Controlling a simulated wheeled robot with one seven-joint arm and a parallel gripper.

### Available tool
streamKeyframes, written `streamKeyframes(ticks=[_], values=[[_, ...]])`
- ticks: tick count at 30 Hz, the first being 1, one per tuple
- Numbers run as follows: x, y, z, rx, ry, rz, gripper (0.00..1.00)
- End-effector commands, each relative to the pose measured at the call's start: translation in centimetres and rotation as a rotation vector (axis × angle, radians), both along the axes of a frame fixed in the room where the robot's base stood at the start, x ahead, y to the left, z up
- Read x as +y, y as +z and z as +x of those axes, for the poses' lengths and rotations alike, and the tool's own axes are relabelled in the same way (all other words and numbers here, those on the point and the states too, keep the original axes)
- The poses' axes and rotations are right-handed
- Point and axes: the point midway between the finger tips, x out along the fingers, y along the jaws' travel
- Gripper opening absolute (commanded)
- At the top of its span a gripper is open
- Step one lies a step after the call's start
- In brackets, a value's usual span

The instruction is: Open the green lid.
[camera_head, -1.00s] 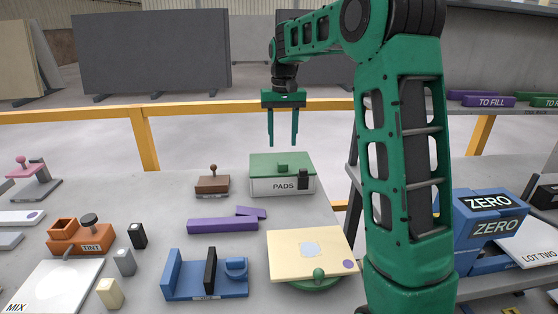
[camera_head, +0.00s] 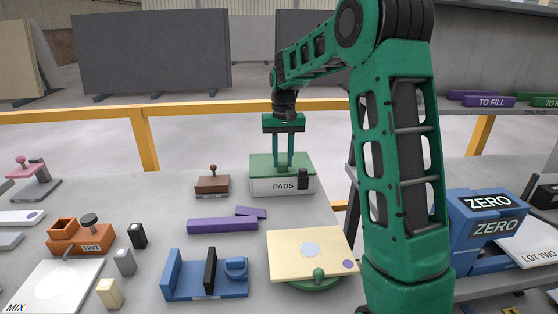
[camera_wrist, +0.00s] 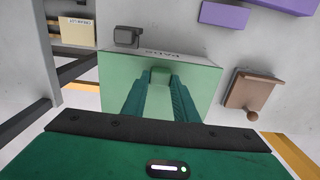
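The green lid (camera_head: 262,162) lies flat on a pale box (camera_head: 262,186) labelled PADS, at the back of the slab. It has a small green block knob at its middle, and the lid also fills the centre of the wrist view (camera_wrist: 118,78). My gripper (camera_head: 284,165) points straight down over the lid, with a finger on each side of the knob. In the wrist view the fingertips (camera_wrist: 160,88) meet the sides of the knob (camera_wrist: 160,75), so my gripper looks shut on it. A dark latch-like piece (camera_head: 303,179) sits on the box's front right.
A brown stamp (camera_head: 212,183) stands left of the box, with purple bars (camera_head: 222,224) in front. A cream board (camera_head: 290,262) on a green base lies nearer. Blue ZERO boxes (camera_head: 485,222) are on the right. A yellow rail (camera_head: 200,107) runs behind the slab.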

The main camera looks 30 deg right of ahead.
Motion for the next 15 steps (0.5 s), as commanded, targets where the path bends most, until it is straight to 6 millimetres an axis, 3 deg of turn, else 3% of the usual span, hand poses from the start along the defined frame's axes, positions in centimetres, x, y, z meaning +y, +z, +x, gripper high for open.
streamKeyframes(ticks=[4,15], values=[[1.0,0.0,0.0,-0.001,0.005,0.001,0.00],[0.4,1.2,0.7,-0.006,0.011,0.001,0.00]])
